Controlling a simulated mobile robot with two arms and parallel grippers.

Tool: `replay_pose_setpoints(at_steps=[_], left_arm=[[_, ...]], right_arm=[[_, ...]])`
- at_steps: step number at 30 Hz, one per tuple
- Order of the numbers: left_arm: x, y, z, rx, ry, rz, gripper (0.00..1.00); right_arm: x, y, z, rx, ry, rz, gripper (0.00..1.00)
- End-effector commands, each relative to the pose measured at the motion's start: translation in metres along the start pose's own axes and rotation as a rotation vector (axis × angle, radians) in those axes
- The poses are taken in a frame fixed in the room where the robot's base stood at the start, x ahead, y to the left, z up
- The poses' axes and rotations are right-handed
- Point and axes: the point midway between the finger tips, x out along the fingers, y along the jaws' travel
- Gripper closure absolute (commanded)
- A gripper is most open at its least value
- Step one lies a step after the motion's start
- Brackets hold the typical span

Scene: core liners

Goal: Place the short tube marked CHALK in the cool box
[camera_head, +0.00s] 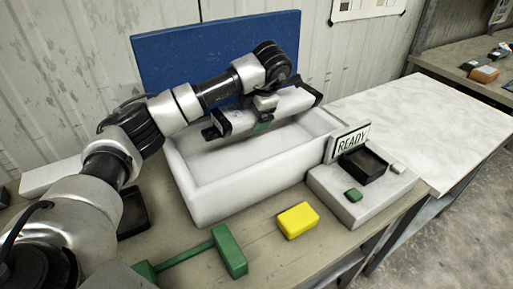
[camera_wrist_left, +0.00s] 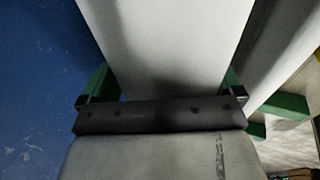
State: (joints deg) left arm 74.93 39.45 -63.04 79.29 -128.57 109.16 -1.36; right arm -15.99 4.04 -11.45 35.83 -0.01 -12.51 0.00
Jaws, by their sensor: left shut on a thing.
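My left gripper (camera_head: 264,117) is shut on a pale tube (camera_head: 293,103) with black ends. It holds the tube roughly level, over the open cool box (camera_head: 188,190). The cool box is white and thick-walled, with its blue lid (camera_head: 190,52) standing up behind it. In the left wrist view, the green fingers of my left gripper (camera_wrist_left: 165,88) sit on both sides of the pale tube (camera_wrist_left: 165,40). No CHALK marking can be read on the tube in either view. My right gripper is out of view.
A grey device (camera_head: 335,200) with a READY sign (camera_head: 352,141) stands right of the box. A yellow block (camera_head: 298,220) and a green bar-shaped piece (camera_head: 229,251) lie in front. A pale, bare tabletop (camera_head: 430,120) extends to the right.

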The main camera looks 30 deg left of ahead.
Motion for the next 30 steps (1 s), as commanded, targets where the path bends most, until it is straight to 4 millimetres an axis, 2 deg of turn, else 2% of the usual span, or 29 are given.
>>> replay_pose_setpoints(at_steps=[4, 12, 20, 27, 30], left_arm=[[0.010, -0.004, 0.002, -0.003, -0.002, 0.001, 0.74], [0.048, -0.020, 0.004, -0.002, -0.002, 0.000, 0.74], [0.064, -0.026, 0.005, -0.003, -0.003, 0.002, 0.74], [0.090, -0.037, 0.007, -0.003, -0.002, 0.002, 0.74], [0.092, -0.038, 0.008, -0.003, -0.005, 0.002, 0.74]], right_arm=[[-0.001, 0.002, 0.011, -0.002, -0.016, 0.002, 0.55], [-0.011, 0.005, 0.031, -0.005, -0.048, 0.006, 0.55], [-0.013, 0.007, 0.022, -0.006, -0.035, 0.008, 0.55], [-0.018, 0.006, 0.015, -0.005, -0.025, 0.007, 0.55], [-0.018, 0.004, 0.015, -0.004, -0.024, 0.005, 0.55]])
